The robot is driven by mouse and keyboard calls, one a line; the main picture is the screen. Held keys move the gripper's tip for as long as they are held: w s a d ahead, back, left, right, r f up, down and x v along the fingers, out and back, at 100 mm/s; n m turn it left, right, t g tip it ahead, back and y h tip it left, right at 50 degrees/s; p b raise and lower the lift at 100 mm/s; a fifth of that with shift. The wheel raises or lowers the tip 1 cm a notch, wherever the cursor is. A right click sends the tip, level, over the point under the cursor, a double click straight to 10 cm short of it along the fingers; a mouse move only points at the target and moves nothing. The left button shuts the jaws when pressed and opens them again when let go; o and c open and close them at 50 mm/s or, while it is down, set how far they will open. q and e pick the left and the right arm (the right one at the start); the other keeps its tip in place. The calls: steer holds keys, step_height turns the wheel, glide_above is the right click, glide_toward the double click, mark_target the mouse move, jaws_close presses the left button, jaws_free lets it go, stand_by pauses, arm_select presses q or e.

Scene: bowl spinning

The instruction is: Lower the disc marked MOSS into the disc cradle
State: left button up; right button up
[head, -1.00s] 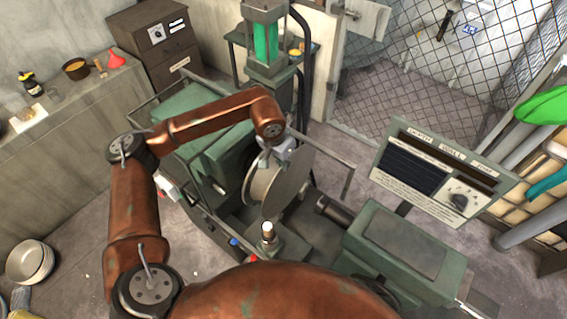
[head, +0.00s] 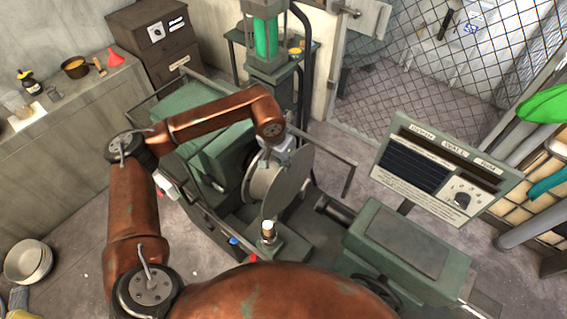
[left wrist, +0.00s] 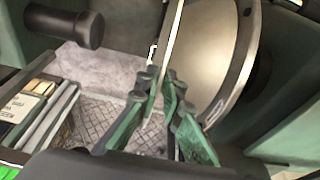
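A thin grey metal disc (head: 288,184) stands nearly upright at the middle of the head view. No marking can be read on it. My left gripper (head: 277,152) is at its upper edge, partly hidden by my own wrist. In the left wrist view its green-padded fingers (left wrist: 160,100) are closed on the disc, which shows edge-on as a thin strip (left wrist: 173,42). My right gripper is not in view. I cannot make out the disc cradle for certain.
A round metal form (head: 257,186) sits right behind the disc on the green machine (head: 228,150); it looks large in the left wrist view (left wrist: 225,55). A green block (head: 405,240) stands to the right, below a labelled panel (head: 443,170). A metal rail (head: 325,152) runs close by.

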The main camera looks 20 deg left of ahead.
arm_select(q)
steer(key=o, duration=0.4)
steer(key=shift+f, duration=0.1)
steer(key=v, duration=1.2)
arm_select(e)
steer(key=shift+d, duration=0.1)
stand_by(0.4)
